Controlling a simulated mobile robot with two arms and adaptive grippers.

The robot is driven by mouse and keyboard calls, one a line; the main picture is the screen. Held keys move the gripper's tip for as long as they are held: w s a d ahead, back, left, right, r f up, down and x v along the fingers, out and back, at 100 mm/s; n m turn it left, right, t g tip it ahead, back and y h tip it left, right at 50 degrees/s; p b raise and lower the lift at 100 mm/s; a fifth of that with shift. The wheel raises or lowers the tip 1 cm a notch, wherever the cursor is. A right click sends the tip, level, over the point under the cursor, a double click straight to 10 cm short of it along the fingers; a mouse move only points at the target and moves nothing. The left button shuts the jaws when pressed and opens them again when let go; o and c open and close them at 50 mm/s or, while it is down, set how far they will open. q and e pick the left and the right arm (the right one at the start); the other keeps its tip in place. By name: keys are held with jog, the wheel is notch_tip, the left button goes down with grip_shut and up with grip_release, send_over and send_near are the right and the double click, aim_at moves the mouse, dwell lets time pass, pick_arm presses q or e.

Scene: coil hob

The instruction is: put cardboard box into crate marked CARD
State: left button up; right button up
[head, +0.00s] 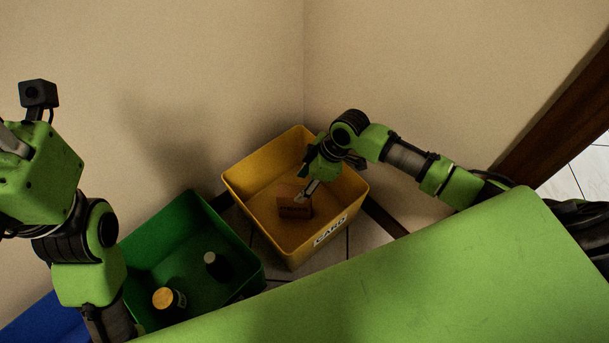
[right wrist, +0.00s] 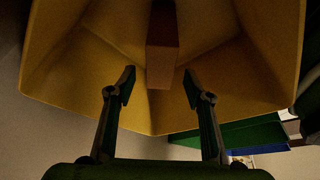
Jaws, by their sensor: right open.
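The yellow crate (head: 253,205) with a CARD label on its front wall stands in the corner. It fills most of the right wrist view (right wrist: 90,75). The small brown cardboard box (head: 296,207) is inside the crate. It shows beyond the fingertips in the right wrist view (right wrist: 162,65). My right gripper (head: 307,195) reaches down into the crate over the box. In the right wrist view (right wrist: 156,85) its fingers are spread, with nothing held between them. My left arm is at the left of the head view; its fingers do not show clearly.
A green crate (head: 253,262) holding a dark jar with a yellow lid (head: 168,299) and a dark cylinder (head: 217,266) stands left of the yellow crate. A blue crate (head: 45,322) is at the lower left. Walls close in behind the crates. A dark wooden frame (head: 555,115) is at the right.

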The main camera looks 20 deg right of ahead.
jog(key=shift+s+d+r, duration=0.1)
jog(key=shift+d+r, duration=0.05)
jog(key=shift+r, duration=0.3)
